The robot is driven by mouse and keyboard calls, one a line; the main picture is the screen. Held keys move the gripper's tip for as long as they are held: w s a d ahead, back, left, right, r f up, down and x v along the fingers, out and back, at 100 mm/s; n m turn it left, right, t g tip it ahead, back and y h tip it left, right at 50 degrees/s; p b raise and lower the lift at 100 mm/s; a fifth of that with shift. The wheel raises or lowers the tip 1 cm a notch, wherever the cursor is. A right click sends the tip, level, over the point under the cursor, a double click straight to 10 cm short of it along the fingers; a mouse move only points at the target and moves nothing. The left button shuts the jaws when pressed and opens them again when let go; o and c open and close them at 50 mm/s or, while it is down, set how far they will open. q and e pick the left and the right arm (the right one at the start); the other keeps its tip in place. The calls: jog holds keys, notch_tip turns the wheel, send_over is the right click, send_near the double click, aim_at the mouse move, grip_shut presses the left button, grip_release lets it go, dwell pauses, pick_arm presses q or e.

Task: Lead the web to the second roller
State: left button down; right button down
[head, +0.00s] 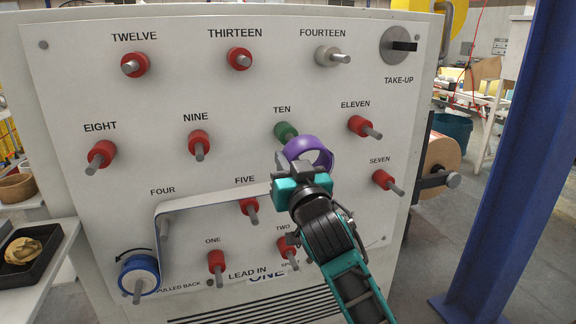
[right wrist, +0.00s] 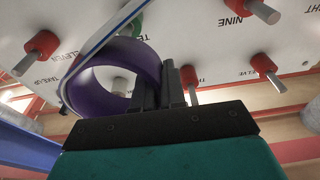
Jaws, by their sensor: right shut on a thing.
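A pale web (head: 215,196) rises from the blue-rimmed roll (head: 139,273) at lower left. It bends over the roller at FOUR (head: 165,228) and runs right, just above the red roller FIVE (head: 249,207), to my right gripper (head: 297,172). That gripper is shut on a purple ring (head: 318,148), held below the green roller TEN (head: 285,132). Whether the web touches FIVE is unclear. My left gripper is out of view.
Red rollers ONE (head: 216,262), NINE (head: 199,144), EIGHT (head: 101,154), SEVEN (head: 385,180) and ELEVEN (head: 361,126) stick out of the white panel (head: 80,70). A brown roll (head: 441,152) stands at the panel's right side. A blue post (head: 510,170) stands farther right.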

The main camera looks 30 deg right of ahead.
jog(key=f+b+x, duration=0.1)
jog(key=x, duration=0.8)
jog(key=shift+w+f, duration=0.25)
jog(key=shift+d, duration=0.1)
jog(key=v, duration=0.2)
jog(key=p+v, duration=0.1)
jog(key=v, duration=0.1)
jog(key=r+p+v, duration=0.1)
jog(key=v, duration=0.2)
jog(key=shift+s+r, duration=0.1)
jog(key=shift+r, duration=0.05)
jog(key=shift+s, duration=0.4)
